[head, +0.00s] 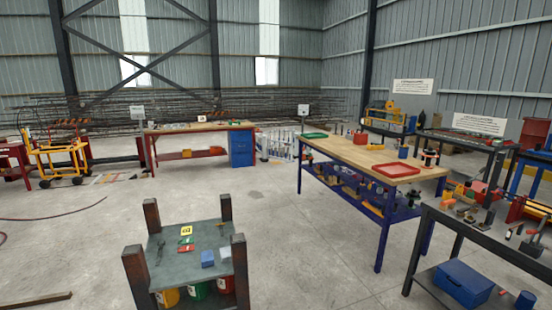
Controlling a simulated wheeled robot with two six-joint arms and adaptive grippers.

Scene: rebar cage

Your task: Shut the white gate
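A small pale barred structure (281,149), which looks like the white gate, stands far off in the gap between the red-framed workbench and the blue-framed workbench. It is too small and partly hidden behind the blue-framed bench, so I cannot tell whether it is open or shut. Neither of my grippers shows in the head view.
A low dark table (205,247) with corner posts stands close in front. The blue-framed workbench (345,153) is at centre right, the red-framed workbench (195,127) behind left. A dark bench (490,237) fills the near right. A hose (60,216) lies left. Open floor (270,215) lies between.

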